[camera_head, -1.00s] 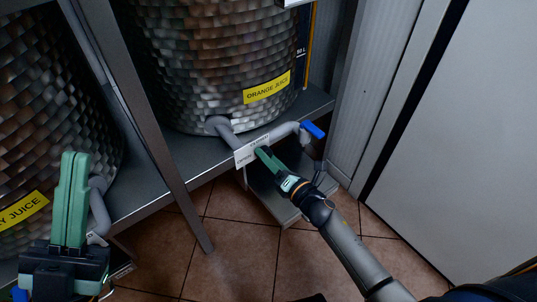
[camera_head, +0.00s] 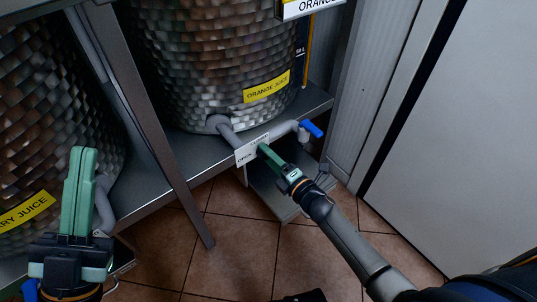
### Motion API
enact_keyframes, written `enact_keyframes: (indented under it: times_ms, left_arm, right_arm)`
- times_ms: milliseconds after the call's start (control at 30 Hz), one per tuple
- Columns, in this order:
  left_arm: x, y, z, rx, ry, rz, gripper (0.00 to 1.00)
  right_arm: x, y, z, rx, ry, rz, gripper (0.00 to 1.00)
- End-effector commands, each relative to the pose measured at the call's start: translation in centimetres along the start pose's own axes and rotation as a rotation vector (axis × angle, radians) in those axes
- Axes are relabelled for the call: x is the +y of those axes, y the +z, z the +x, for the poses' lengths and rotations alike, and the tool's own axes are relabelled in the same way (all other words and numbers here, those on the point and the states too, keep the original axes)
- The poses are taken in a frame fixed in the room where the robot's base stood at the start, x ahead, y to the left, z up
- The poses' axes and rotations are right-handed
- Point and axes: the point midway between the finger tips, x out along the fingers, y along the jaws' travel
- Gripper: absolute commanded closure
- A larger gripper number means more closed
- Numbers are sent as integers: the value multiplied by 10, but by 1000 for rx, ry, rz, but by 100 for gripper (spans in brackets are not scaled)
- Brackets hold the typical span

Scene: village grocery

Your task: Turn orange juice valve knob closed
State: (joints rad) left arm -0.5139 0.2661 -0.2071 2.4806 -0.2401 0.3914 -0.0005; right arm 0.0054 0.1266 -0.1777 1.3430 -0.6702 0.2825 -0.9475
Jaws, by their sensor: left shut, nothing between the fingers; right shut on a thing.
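The orange juice tank (camera_head: 210,60) carries a yellow label (camera_head: 267,86) and stands on a grey shelf. A grey pipe (camera_head: 228,131) leaves its base and runs to a spout with a blue end piece (camera_head: 313,129). A white plate marked OPEN (camera_head: 252,150) sits on the pipe. My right gripper (camera_head: 263,149) is shut at the plate's right edge, on the valve knob, which its fingers mostly hide. The blue piece is apart from the fingers. My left gripper (camera_head: 83,152) is shut and empty, upright in front of the left tank.
A second tank (camera_head: 50,120) with a yellow label (camera_head: 25,211) stands at left, with its own pipe (camera_head: 103,209). A slanting metal post (camera_head: 150,130) separates the tanks. A low grey platform (camera_head: 275,195) lies below the spout. A white panel (camera_head: 440,130) borders the right.

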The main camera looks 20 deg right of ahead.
Motion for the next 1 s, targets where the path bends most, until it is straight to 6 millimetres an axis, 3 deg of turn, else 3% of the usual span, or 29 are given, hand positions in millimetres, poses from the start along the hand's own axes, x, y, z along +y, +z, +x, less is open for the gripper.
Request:
enact_keyframes:
  times_ms: [367, 400, 667, 1000]
  left_arm:
    - [0, 0, 0, -3, -1, -3, 100]
    - [0, 0, 0, -3, -1, -3, 100]
    - [0, -1, 0, 0, -1, -3, 100]
    - [-1, -2, 1, -6, -3, -6, 100]
  right_arm:
    - [-1, -1, 0, 2, -1, 10, 100]
    - [-1, -1, 0, 2, -1, 10, 46]
    - [0, -1, 0, 1, -1, 7, 18]
    - [0, 0, -6, 0, -2, 7, 18]
